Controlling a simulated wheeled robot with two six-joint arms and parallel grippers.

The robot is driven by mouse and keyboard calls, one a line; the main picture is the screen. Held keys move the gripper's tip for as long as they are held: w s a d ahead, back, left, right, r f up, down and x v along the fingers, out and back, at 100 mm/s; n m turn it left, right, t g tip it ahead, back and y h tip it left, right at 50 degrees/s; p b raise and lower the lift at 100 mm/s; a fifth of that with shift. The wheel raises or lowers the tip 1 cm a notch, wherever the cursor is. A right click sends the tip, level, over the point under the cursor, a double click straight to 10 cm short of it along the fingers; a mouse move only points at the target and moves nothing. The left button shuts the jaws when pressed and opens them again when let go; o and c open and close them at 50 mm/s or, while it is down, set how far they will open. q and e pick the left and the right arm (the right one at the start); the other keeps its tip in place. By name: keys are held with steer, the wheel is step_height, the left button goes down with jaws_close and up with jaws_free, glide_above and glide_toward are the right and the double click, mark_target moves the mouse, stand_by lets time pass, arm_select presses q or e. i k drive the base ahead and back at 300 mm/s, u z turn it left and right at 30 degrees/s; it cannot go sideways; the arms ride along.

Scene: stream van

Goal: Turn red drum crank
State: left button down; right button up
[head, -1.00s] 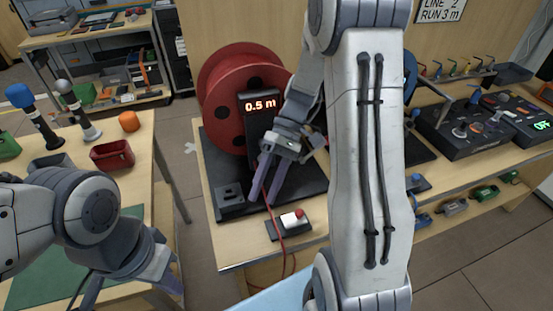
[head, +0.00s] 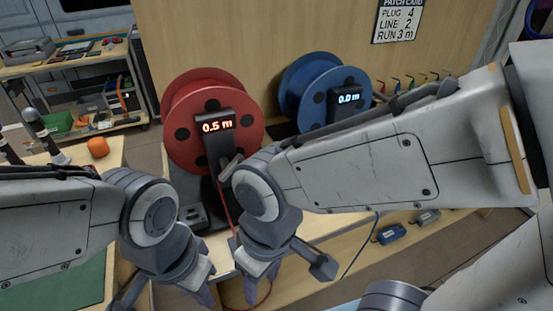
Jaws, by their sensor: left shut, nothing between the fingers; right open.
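The red drum (head: 180,96) stands on the bench left of centre, with a dark post and a display (head: 217,124) reading 0.5 m in front of it. A grey crank handle (head: 231,166) seems to stick out by the post, just beyond my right wrist, which partly hides that area. A red cable (head: 226,203) runs down from the drum. My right gripper (head: 252,288) is open and empty, pointing down at the bench's front edge, below and apart from the crank. My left gripper (head: 203,292) is shut and empty, low in front of the bench.
A blue drum (head: 304,92) with a display reading 0.0 m stands right of the red one. A left table holds an orange ball (head: 98,147). Blue and grey connectors (head: 392,234) lie on a lower shelf. My two wrists are close together.

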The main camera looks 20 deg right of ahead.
mark_target(227, 168)
steer(key=z, duration=1.1)
steer(key=k, duration=0.95)
steer(key=u, duration=1.3)
